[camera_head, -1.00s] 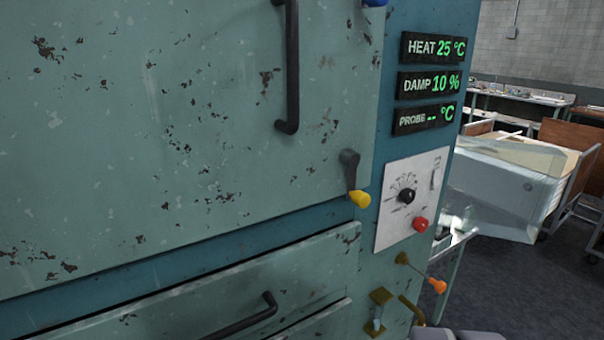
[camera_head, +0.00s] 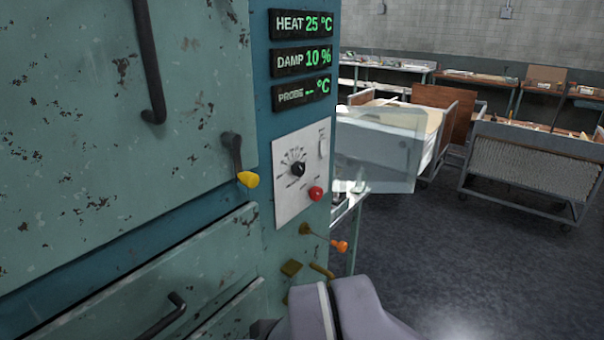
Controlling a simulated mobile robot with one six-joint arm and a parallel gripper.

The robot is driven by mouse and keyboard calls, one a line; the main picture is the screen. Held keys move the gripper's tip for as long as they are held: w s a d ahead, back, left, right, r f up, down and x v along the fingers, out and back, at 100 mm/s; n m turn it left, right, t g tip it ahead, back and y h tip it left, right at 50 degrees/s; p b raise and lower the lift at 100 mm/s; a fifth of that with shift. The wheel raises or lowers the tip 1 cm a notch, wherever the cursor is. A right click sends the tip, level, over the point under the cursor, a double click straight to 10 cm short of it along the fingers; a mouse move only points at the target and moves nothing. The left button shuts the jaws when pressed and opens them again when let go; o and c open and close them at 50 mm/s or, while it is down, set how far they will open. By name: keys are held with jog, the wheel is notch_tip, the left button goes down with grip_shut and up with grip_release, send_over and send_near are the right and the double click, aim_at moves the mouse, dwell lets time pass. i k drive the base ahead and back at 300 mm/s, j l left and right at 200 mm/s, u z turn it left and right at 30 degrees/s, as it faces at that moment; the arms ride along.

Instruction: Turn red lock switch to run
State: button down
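The red knob (camera_head: 316,193) sits at the lower right of a white control panel (camera_head: 285,214) on the teal machine's front. It is the only red control I see; its setting and nearby lettering are too small to read. A black dial (camera_head: 298,169) with printed marks is above and left of it. Part of my arm, pale grey, shows at the bottom edge, below the panel. The fingertips of my gripper cannot be made out, and nothing of mine touches the red knob.
Displays (camera_head: 302,55) above the panel read HEAT 25 °C and DAMP 10 %. A yellow-tipped lever (camera_head: 248,180), an orange-tipped lever (camera_head: 340,246) and a black door handle (camera_head: 149,62) stick out. A glass-like case (camera_head: 378,150) and a cart (camera_head: 530,170) stand right; dark floor (camera_head: 450,260) is open.

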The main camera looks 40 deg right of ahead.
aim_at(316, 193)
jog(key=i+l+z, duration=0.1)
jog(key=i+l, duration=0.2)
jog(key=i, duration=0.15)
jog(key=i+l, duration=0.25)
jog(key=i, duration=0.25)
jog(key=z, duration=0.05)
